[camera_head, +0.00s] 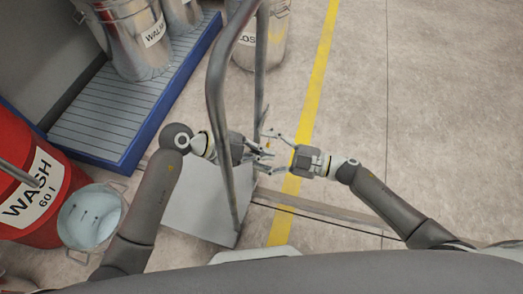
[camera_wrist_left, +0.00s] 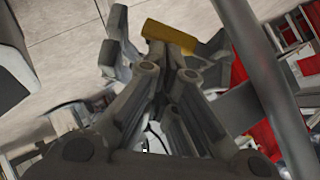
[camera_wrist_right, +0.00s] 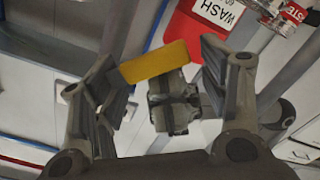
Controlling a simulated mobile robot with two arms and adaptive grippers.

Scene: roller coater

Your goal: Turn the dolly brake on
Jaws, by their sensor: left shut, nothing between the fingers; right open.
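The dolly shows in the head view as a pale flat platform (camera_head: 190,200) with a tall grey tube handle (camera_head: 216,90). A flat yellow piece, which may be the brake lever, shows beyond my left fingertips in the left wrist view (camera_wrist_left: 170,36) and between my right fingers in the right wrist view (camera_wrist_right: 155,62). My left gripper (camera_head: 268,155) reaches past the handle and is shut and empty. My right gripper (camera_head: 268,152) faces it from the right, open, with the left gripper between or just beyond its fingers. I cannot tell whether either gripper touches the yellow piece.
A red WASH drum (camera_head: 30,195) and a metal bucket (camera_head: 92,215) stand at the left. A blue-edged grate (camera_head: 110,115) carries metal pails (camera_head: 135,35); another container (camera_head: 262,45) stands behind the handle. Floor right of the yellow line (camera_head: 318,75) is clear.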

